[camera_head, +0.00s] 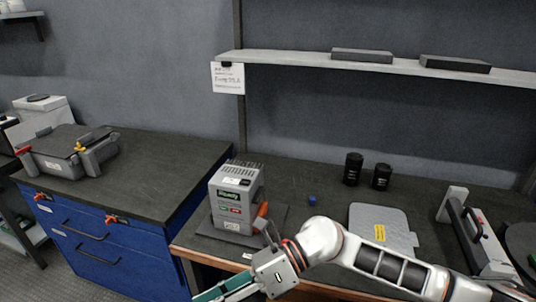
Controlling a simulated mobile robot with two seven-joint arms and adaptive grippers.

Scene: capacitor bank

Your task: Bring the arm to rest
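My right arm (395,268) comes in from the lower right and reaches across the front of the workbench. Its wrist bends down at the bench's front edge, beside the grey capacitor unit. My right gripper (228,290) points to the lower left, past the bench edge, with greenish finger parts. The bottom of the picture cuts it off, so I cannot tell whether it is open or holds anything. My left arm and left gripper are not in view.
The grey unit (235,200) with an orange handle stands on a dark mat. A grey panel (382,226), two black cylinders (352,169) and a blue cap (312,200) are on the bench. A blue cabinet (95,245) stands left. A grey shelf (300,58) runs above.

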